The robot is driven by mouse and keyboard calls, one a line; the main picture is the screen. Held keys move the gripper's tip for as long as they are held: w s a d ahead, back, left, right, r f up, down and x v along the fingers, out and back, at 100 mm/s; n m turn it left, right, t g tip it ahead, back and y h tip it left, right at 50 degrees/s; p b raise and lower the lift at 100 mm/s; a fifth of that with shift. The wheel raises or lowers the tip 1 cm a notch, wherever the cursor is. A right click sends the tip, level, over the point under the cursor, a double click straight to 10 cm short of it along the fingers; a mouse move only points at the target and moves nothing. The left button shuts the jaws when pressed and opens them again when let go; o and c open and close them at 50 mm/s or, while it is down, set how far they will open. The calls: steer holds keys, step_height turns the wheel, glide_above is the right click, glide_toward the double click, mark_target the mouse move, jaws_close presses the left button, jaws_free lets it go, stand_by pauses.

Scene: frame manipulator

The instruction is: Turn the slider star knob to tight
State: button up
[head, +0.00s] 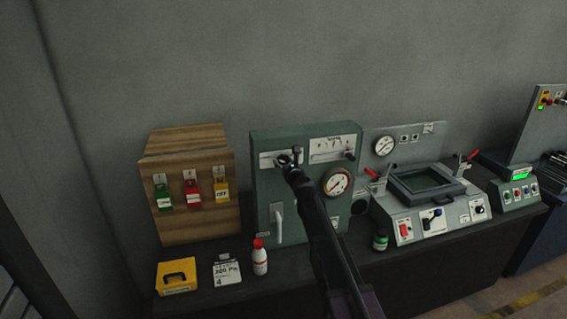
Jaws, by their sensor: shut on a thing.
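A green upright panel (263,190) stands on the bench. It has a pale label plate (266,160) at the upper left and a slider scale plate (325,156) with a dark knob (349,154) at the upper right. My gripper (289,158) is at the right part of the upper left plate, shut on what appears to be the star knob there. The gripper covers that knob, so its shape and turn position cannot be read. My dark arm reaches up from below and hides part of the panel's lower middle.
A round gauge (337,183) sits close right of my gripper, and a white lever (278,222) below. A wooden box (167,216) with coloured tags stands left. A grey machine (436,224) stands right.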

steer(key=m, duration=0.7)
steer(key=shift+w+t+b, duration=0.1)
steer(key=shift+t+b, duration=0.2)
steer(key=shift+b, duration=0.1)
steer(key=m, duration=0.7)
steer(key=shift+a+h, duration=0.1)
steer(key=shift+h, duration=0.2)
steer(key=m, duration=0.8)
steer(key=shift+t+h, duration=0.3)
steer(key=shift+h, duration=0.1)
steer(key=m, duration=0.7)
steer(key=shift+h, duration=0.3)
steer(key=shift+f, duration=0.1)
steer(key=o, duration=1)
steer(key=shift+o, duration=0.3)
steer(key=shift+n, duration=0.3)
